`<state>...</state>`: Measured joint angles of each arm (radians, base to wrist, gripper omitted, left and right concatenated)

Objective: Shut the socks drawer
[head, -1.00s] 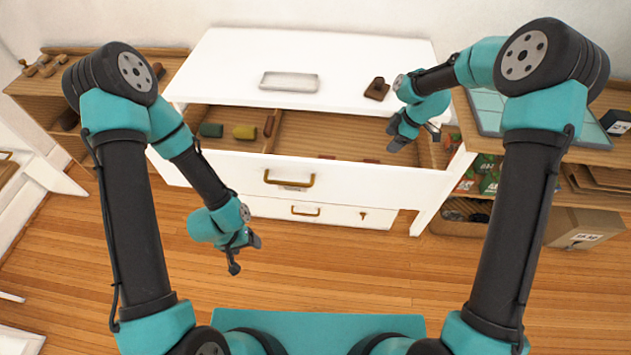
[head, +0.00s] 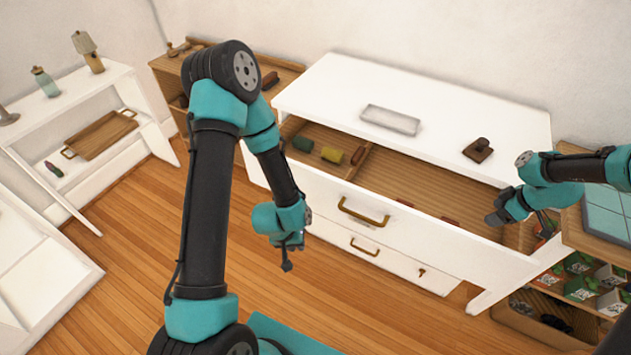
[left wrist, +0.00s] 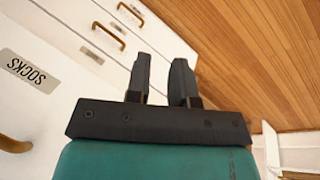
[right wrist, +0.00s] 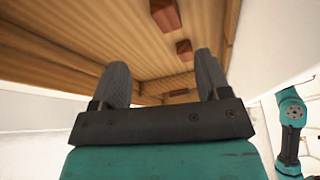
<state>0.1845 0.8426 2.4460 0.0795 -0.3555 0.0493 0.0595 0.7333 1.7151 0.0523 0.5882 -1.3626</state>
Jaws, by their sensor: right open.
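The white dresser has its upper drawer (head: 400,222) pulled open, with a brass handle (head: 363,211) on its front. A SOCKS label (left wrist: 29,70) shows near a brass handle (left wrist: 14,145) in the left wrist view, apparently on this same front. Green, yellow and reddish-brown items lie inside. My left gripper (head: 287,252) is open and empty in front of the dresser, left of the handle. My right gripper (head: 498,212) is open at the right end of the open drawer. In the right wrist view its spread fingers (right wrist: 162,85) face the wooden drawer interior; nothing is between them.
A shut lower drawer (head: 375,255) sits below. A white tray (head: 391,120) and a brown object (head: 478,149) lie on the dresser top (head: 440,115). A shelf with boxes (head: 580,285) stands right. White shelving stands at the left; the wooden floor (head: 130,270) between is clear.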

